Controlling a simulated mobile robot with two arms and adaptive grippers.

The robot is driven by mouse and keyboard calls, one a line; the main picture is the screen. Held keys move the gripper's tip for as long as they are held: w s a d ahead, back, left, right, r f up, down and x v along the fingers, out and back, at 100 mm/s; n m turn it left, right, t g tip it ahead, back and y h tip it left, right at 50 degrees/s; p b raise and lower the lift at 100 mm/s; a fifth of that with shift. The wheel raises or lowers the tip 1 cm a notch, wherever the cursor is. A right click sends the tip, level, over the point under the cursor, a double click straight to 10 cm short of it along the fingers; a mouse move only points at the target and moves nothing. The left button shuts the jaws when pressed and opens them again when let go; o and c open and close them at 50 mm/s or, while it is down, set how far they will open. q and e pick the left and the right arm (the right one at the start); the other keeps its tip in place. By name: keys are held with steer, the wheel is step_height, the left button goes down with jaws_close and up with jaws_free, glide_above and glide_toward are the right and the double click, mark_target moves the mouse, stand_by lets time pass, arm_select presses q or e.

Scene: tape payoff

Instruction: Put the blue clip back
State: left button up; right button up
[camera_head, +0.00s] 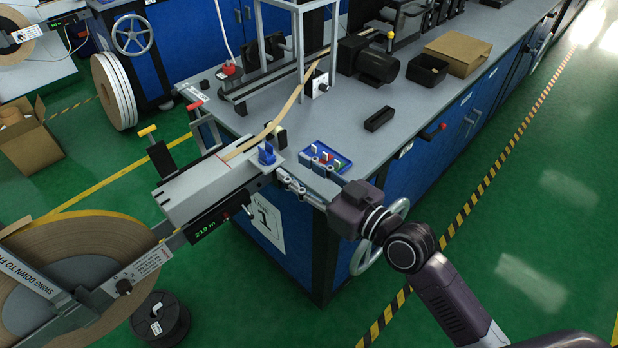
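The blue clip (266,154) stands upright at the right end of the pale grey splice block (205,192), near the tan tape. A blue tray (313,148) lies on the bench corner to its right, with small red, white and green pieces in it. My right gripper (291,167) reaches in from the right at the bench corner. Its two fingers are spread apart, with nothing seen between them. The fingertips are just right of the blue clip and in front of the tray; whether they touch either cannot be told. My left gripper is not in view.
A large tape reel (75,262) on a swing arm fills the lower left. A tan tape strip (275,121) runs over the grey bench (400,112). A black block (379,118) lies behind the tray. A handwheel (378,240) is on the bench's side.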

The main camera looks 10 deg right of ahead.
steer(key=shift+v, duration=1.6)
